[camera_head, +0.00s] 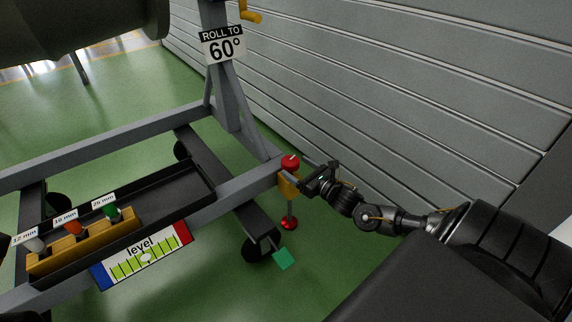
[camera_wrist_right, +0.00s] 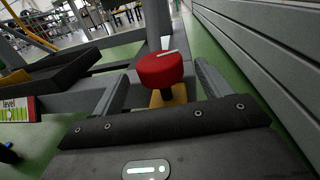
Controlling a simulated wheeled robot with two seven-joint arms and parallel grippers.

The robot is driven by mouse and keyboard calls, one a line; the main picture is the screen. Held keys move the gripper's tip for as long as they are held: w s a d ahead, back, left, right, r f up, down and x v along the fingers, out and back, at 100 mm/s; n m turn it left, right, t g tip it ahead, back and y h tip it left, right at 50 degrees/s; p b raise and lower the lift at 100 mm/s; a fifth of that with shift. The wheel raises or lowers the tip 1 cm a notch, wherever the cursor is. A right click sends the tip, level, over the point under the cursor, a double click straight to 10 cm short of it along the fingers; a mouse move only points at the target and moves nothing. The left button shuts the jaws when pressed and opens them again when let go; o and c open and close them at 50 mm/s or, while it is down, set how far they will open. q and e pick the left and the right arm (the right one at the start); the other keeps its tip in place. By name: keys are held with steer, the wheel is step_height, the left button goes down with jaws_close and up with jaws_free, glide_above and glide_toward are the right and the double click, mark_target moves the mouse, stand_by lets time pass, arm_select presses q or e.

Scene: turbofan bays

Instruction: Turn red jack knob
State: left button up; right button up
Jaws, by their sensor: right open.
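The red jack knob (camera_head: 290,162) sits on top of a yellow jack bracket (camera_head: 288,186) at the right corner of the grey stand frame. My right gripper (camera_head: 306,178) is right beside the knob, coming in from the right. In the right wrist view the red knob (camera_wrist_right: 160,70), with a white mark on its top, lies ahead between the two spread fingers of my right gripper (camera_wrist_right: 158,88). The fingers are apart and I see no clear contact with the knob. A red foot (camera_head: 289,223) shows below the jack. My left gripper is not identifiable.
A level gauge (camera_head: 146,257) hangs on the stand's front beam. A yellow tool block (camera_head: 85,240) with labelled sockets sits in the tray. A "ROLL TO 60°" sign (camera_head: 223,45) is on the upright. A grey slatted wall (camera_head: 380,90) runs close behind my right arm.

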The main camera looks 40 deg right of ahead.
mark_target(286, 160)
steer(key=w, duration=0.2)
steer(key=w+b, duration=0.1)
steer(key=w, duration=0.1)
steer(key=w+b, duration=0.1)
steer(key=w, duration=0.1)
steer(key=shift+a, duration=0.3)
steer(key=c, duration=1)
